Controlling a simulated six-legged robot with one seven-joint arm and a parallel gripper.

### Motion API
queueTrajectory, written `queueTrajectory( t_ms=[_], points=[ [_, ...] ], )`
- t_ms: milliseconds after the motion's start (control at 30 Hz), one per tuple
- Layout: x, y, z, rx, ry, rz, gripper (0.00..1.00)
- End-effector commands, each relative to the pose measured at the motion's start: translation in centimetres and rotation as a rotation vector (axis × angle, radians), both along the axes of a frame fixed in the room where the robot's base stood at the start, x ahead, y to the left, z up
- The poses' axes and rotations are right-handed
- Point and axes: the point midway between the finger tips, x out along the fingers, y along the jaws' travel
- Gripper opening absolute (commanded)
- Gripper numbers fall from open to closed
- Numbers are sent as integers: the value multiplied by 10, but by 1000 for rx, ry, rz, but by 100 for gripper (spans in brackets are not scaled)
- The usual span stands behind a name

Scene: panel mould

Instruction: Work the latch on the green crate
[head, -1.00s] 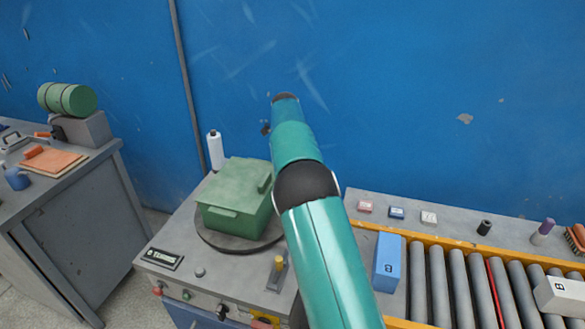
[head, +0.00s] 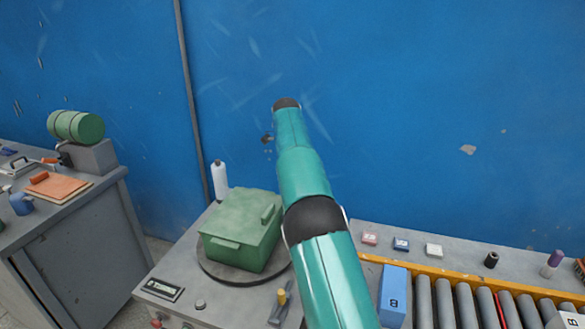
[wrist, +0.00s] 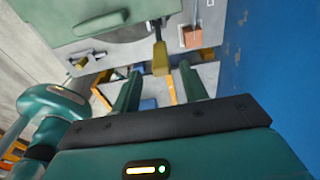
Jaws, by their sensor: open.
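The green crate (head: 238,247) is a lidded box on a dark round turntable (head: 222,274), left of my arm in the head view. A small ledge shows on its front and a raised green block on its lid; I cannot tell which is the latch. In the wrist view part of the crate (wrist: 120,12) fills the upper left, with a pale green bar on it. My gripper (wrist: 160,82) is open and empty, its two green fingers apart. It is apart from the crate. The head view does not show its fingers clearly.
A yellow-handled lever (head: 282,297) stands right of the turntable; in the wrist view its yellow end (wrist: 160,58) appears between my fingertips. A white bottle (head: 219,180) stands behind the crate. A blue box (head: 393,295) and roller conveyor (head: 445,303) lie right. The blue wall is behind.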

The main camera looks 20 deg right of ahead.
Motion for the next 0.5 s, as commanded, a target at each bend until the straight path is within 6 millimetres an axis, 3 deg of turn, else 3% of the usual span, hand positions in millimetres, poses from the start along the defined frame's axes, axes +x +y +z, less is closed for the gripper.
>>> queueTrajectory(
  t_ms=[233, 500],
  points=[
    [3, 2, 28, 0, -1, 1, 44],
    [2, 3, 41, 0, 0, 0, 44]
  ],
)
